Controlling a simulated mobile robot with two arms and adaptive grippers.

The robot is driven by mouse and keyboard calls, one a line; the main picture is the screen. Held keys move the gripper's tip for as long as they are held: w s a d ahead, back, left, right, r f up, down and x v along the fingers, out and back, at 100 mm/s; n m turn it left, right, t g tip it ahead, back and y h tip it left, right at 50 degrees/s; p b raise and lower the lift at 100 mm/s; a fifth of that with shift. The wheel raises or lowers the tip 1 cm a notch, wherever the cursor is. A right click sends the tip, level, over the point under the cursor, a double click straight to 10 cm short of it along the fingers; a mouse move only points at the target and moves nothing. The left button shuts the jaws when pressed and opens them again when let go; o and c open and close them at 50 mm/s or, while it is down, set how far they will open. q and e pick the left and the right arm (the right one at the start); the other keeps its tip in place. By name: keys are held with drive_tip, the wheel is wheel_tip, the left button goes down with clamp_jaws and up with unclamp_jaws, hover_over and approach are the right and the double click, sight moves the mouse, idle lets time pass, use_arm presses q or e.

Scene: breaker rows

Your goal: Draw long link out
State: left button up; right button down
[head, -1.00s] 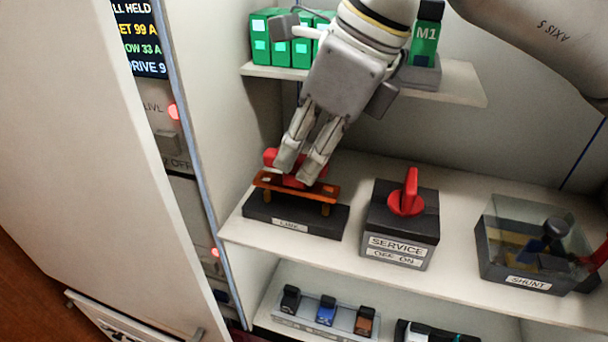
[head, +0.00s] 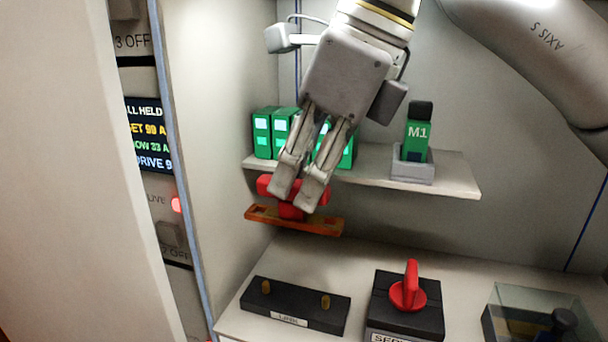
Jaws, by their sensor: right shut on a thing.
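The long link is a flat orange-copper bar (head: 262,216) with a red handle (head: 290,211) on top. My right gripper (head: 298,198) is shut on the red handle and holds the bar in the air. The bar is clear above the black base labelled LINK (head: 297,302), whose two brass posts (head: 266,287) stand bare. The fingers hide part of the handle. My left gripper is not in view.
A black service switch with a red knob (head: 409,290) stands right of the base. A clear shunt box (head: 530,312) is further right. The shelf above carries green modules (head: 263,134) and the M1 module (head: 418,140). A cabinet wall (head: 225,120) is close on the left.

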drive_tip(key=shift+r+p, duration=1.1)
drive_tip(key=shift+r, duration=0.4)
